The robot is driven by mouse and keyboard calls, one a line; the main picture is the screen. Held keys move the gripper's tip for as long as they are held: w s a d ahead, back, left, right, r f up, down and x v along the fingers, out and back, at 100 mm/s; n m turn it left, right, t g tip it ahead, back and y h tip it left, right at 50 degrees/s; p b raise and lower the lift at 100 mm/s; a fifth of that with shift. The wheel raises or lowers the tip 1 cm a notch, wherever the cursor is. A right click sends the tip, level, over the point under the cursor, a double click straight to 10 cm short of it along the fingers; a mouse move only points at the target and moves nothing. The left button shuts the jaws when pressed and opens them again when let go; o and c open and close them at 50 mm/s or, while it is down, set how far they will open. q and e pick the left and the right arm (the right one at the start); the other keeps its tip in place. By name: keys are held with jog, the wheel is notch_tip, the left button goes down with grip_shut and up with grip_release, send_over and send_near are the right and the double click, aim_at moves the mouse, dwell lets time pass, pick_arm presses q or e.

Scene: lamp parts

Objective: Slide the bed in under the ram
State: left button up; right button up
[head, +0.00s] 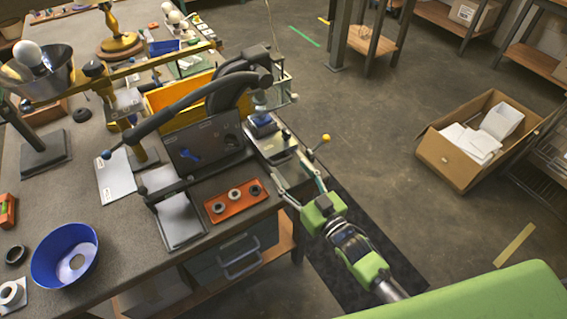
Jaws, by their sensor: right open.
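The dark press has a curved frame (238,92) and stands near the table's right edge. Its ram (261,103) points down at the right end of the frame. The pale metal bed (278,150) lies low at the table edge, with a blue piece (262,125) below the ram. How far the bed sits under the ram is hard to tell. A thin rod with a yellow knob (326,138) stands beside the bed. My right gripper (292,172) is open, its fingers spread close to the bed's near end; contact cannot be told. My left gripper is not in view.
An orange tray with several rings (236,203) lies left of the right gripper. A blue bowl (47,271) stands front left. A cardboard box (450,167) is on the floor at right.

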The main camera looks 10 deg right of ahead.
jog(key=v, duration=0.6)
jog(key=shift+a, duration=0.1)
dwell(0.3)
jog(key=s+d+f+g+h, duration=0.1)
jog(key=s+d+f+g, duration=0.2)
jog(key=f, duration=0.7)
jog(key=s+d+f+m+g+h, duration=0.15)
jog(key=s+f, duration=0.35)
jog(key=f, duration=0.6)
jog(key=s+d+f+g+h, duration=0.2)
jog(key=s+f+g, duration=0.15)
jog(key=f, duration=0.65)
jog(key=s+f+g, duration=0.2)
jog(key=s+f, duration=0.3)
jog(key=s, duration=0.5)
jog(key=s+d+f+g+h, duration=0.1)
jog(key=s+f+g, duration=0.2)
jog(key=s+f, duration=0.3)
jog(key=s+d+f+g, duration=0.1)
jog(key=s+f+g, duration=0.2)
jog(key=s, duration=1.1)
notch_tip(320, 180, down, 3)
jog(key=shift+r+h, duration=0.2)
jog(key=shift+h, duration=0.15)
